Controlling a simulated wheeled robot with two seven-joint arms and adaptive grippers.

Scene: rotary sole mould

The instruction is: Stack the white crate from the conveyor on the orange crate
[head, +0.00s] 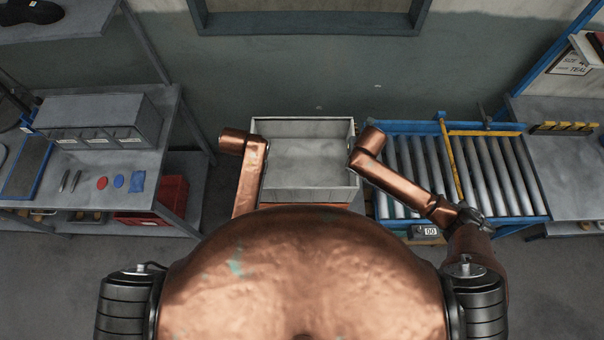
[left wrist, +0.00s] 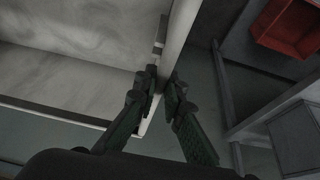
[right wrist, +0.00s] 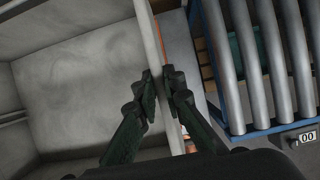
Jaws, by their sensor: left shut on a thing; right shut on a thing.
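The white crate (head: 305,163) is left of the conveyor in the head view, empty and open at the top. My left gripper (left wrist: 160,82) is shut on its left wall (left wrist: 178,35) in the left wrist view. My right gripper (right wrist: 163,78) is shut on its right wall (right wrist: 149,40) in the right wrist view. The orange crate (head: 356,200) shows only as a strip along the white crate's near and right edges, under it. A thin orange strip also shows in the right wrist view (right wrist: 164,38). I cannot tell whether the crates touch. My body hides the near side.
The roller conveyor (head: 485,165) on its blue frame is close to the right and carries no crate. A grey workbench (head: 120,165) with bins and small parts stands left, with a red crate (head: 172,190) underneath. The wall is behind.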

